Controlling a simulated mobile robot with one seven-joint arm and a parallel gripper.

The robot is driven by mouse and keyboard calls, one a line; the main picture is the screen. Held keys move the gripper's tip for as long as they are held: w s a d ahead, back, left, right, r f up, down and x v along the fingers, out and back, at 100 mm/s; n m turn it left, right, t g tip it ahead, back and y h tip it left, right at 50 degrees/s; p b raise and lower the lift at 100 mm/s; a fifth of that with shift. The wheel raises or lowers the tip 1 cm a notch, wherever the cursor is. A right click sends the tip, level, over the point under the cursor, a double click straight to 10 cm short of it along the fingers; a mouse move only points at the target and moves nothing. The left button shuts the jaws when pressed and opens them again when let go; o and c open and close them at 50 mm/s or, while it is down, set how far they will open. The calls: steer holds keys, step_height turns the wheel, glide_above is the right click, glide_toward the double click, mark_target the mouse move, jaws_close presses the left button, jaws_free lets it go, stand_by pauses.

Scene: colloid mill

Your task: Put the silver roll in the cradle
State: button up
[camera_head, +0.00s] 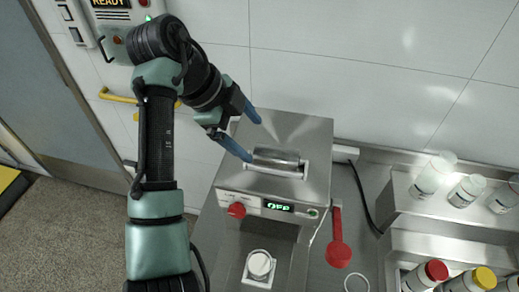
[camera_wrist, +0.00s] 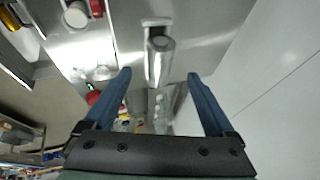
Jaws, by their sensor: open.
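The silver roll (camera_head: 276,155) lies on top of the steel mill housing (camera_head: 315,135). The cradle (camera_head: 288,172) shows as a pale edge along the front of the roll, and the roll appears to lie in it; how fully it is seated I cannot tell. My gripper (camera_head: 254,140) is open, with its two blue fingers at the left of the roll. In the wrist view, the roll (camera_wrist: 161,48) shows beyond and between the open fingertips (camera_wrist: 159,73), with the pale cradle edge (camera_wrist: 148,65) beside it. No grip on the roll is visible.
The mill front has a red knob (camera_head: 237,210) and a lit display (camera_head: 278,207). A red-handled tool (camera_head: 338,250) lies on the steel counter at right. A tiled wall is behind.

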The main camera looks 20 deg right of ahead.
steer(key=w+d+r+n+t+h, duration=0.1)
steer(key=w+r+n+t, duration=0.2)
steer(key=r+n+t, duration=0.5)
steer(key=w+r+n+t+h, duration=0.1)
steer(key=w+r+n+t, duration=0.2)
steer(key=r, duration=0.9)
steer(key=s+a+r+n+t+y, duration=0.1)
steer(key=s+a+r+n+t, duration=0.2)
steer(key=r+t, duration=0.25)
steer(key=s+a+r+n+t+y, duration=0.1)
steer(key=s+a+r+n+t, duration=0.25)
steer(key=r, duration=0.25)
steer(key=s+a+r+n+t+y+b, duration=0.1)
steer(key=s+a+r+n+t+y, duration=0.4)
steer(key=s, duration=0.6)
step_height(320, 180, up, 3)
steer(key=a+n+t, duration=0.2)
steer(key=n, duration=0.1)
steer(key=shift+s+f+y, duration=0.15)
steer(key=shift+s+y, duration=0.25)
